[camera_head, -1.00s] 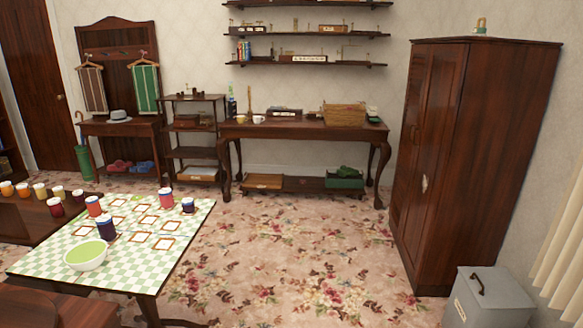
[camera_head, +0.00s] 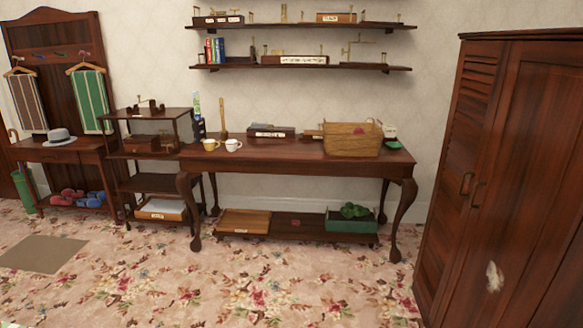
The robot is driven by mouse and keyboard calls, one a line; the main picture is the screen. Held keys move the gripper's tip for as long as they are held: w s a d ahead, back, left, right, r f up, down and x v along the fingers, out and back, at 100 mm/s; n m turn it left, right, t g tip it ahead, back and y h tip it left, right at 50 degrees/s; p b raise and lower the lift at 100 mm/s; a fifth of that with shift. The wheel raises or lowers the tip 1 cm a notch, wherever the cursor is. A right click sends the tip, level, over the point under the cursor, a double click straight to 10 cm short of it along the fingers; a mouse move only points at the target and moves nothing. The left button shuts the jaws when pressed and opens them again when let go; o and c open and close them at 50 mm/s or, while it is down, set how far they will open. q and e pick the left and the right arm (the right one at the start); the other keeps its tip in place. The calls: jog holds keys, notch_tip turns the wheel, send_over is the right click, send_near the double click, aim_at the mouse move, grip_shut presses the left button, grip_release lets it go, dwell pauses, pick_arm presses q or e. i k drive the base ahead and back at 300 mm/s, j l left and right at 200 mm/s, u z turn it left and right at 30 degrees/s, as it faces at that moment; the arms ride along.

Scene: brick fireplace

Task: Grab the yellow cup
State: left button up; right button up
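The yellow cup (camera_head: 210,145) stands upright on the left end of the long dark wooden table (camera_head: 280,153) against the back wall. A white cup (camera_head: 233,145) stands just to its right, close beside it. Neither of my grippers shows in the head view. The yellow cup is some distance ahead of me, across the carpet.
Wall shelves (camera_head: 300,67) hang above. A tall wardrobe (camera_head: 505,170) stands at the right. A small rack (camera_head: 155,184) adjoins the table's left. The carpet (camera_head: 250,285) ahead is clear.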

aim_at(209, 145)
jog(key=i+u, duration=0.15)
jog(key=i, duration=0.5)
jog(key=i+u, duration=0.2)
jog(key=i, duration=0.45)
jog(key=i+l+u, duration=0.15)
jog(key=i, duration=0.5)
jog(key=i+l+u, duration=0.15)
jog(key=i, duration=0.5)
